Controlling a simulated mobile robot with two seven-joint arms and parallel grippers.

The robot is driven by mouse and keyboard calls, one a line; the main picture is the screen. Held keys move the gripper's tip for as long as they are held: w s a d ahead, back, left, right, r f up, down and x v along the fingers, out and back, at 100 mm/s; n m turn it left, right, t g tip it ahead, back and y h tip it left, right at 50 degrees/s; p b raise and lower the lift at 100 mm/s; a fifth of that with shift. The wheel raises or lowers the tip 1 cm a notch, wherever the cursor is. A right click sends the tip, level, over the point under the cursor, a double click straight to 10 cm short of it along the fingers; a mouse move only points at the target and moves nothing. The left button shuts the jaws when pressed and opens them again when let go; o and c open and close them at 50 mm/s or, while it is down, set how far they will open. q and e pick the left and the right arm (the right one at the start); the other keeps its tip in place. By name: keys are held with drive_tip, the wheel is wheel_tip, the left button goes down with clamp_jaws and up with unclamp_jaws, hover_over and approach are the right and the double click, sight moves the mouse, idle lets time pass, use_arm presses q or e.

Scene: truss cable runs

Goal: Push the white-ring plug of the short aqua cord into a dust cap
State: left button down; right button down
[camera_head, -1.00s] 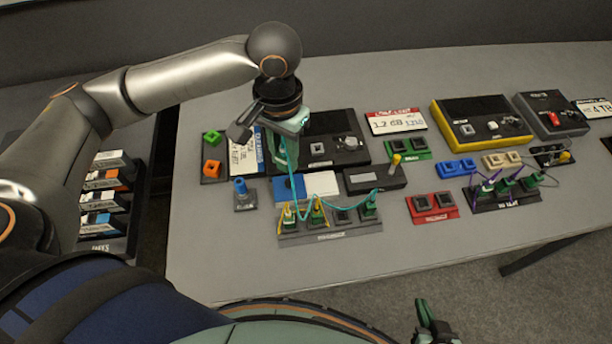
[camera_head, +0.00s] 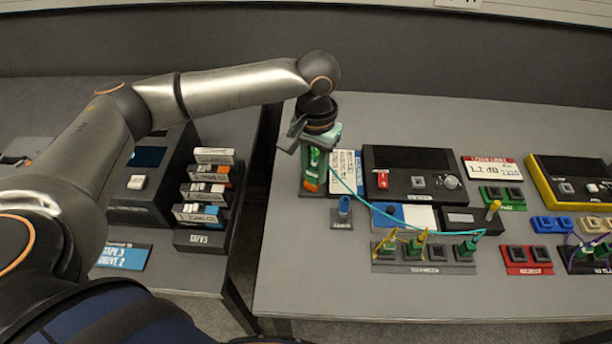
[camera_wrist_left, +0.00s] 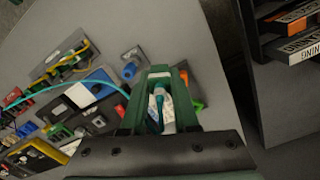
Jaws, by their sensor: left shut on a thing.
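My left gripper (camera_head: 314,172) is shut on one end of the short aqua cord (camera_head: 352,194). In the left wrist view, a pale plug with the aqua cord (camera_wrist_left: 160,108) shows between the green fingers; its ring is not clear. The gripper is over the dark dust-cap strip at the table's left end. The green cap is mostly hidden by the gripper. Contact with a cap cannot be told. The cord's other end is a green plug (camera_head: 467,245) in the grey socket strip.
The grey socket strip (camera_head: 423,266) also holds two plugs with yellow cords. A blue cap on a small plate (camera_head: 343,207) stands just right of the gripper. A tape rack (camera_head: 206,238) stands left, beyond a gap between tables. The front of the table is clear.

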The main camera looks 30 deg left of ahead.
use_arm(q)
drive_tip(key=w+a+f+b, duration=0.1)
drive_tip(key=w+f+b, duration=0.1)
drive_tip(key=f, duration=0.1)
drive_tip(key=w+a+f+b, duration=0.1)
drive_tip(key=w+f+b, duration=0.2)
drive_tip(key=w+a+f+b, duration=0.2)
drive_tip(key=w+f+b, duration=0.1)
drive_tip(key=f, duration=0.1)
drive_tip(key=shift+a, duration=0.1)
idle(0.5)
drive_tip(key=shift+s, duration=0.1)
idle(0.5)
drive_tip(key=shift+p, duration=0.85)
drive_tip(key=shift+p, duration=0.7)
drive_tip(key=shift+f+p, duration=0.4)
drive_tip(key=shift+p, duration=0.1)
idle(0.4)
idle(0.4)
